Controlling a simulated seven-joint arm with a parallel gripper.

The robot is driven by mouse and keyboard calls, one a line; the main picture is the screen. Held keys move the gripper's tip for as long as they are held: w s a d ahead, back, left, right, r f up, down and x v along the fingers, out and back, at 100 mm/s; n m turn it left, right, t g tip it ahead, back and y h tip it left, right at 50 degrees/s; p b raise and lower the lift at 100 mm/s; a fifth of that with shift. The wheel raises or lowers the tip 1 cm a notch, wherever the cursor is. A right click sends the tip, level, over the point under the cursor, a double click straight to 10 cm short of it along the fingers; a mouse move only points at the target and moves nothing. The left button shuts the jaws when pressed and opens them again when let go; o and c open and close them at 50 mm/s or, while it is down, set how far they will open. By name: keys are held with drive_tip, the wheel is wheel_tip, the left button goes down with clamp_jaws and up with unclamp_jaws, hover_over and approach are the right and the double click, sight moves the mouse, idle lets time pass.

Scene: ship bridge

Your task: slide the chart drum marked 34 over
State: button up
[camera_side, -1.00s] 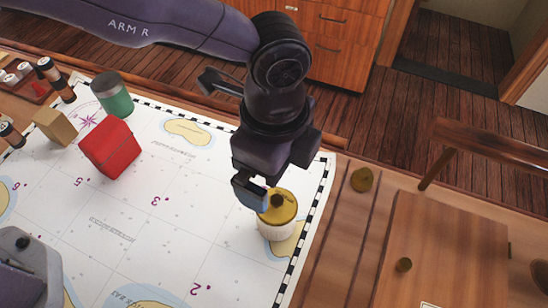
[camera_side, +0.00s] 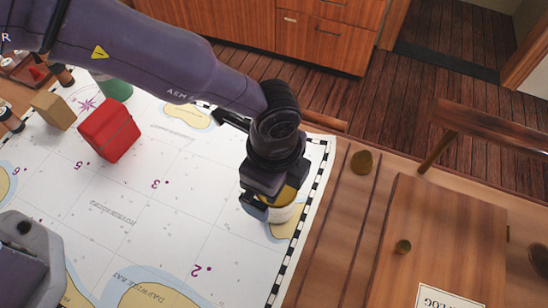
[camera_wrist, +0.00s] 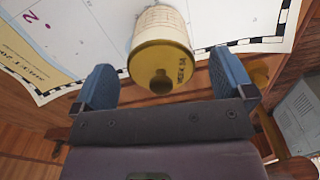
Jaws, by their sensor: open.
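The chart drum is a cream cylinder with a yellow lid and a dark knob. In the side view the drum (camera_side: 284,212) stands on the chart (camera_side: 215,240) near its right checkered border, partly hidden by my gripper (camera_side: 270,200). In the wrist view the drum (camera_wrist: 162,30) has its lid towards the camera, with small lettering that is hard to read. My gripper (camera_wrist: 163,72) is open there, one blue finger on each side of the lid, with a gap visible on both sides.
A red box (camera_side: 108,134), a tan block (camera_side: 53,109) and a green cylinder (camera_side: 113,89) stand on the chart's upper left. A wooden panel (camera_side: 440,240) with a knob lies right of the chart. The chart's middle is clear.

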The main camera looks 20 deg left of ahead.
drive_tip(key=shift+f, duration=1.55)
drive_tip(key=c, duration=1.1)
drive_tip(key=shift+a, duration=10)
drive_tip(key=o, duration=1.1)
drive_tip(key=shift+r, duration=0.15)
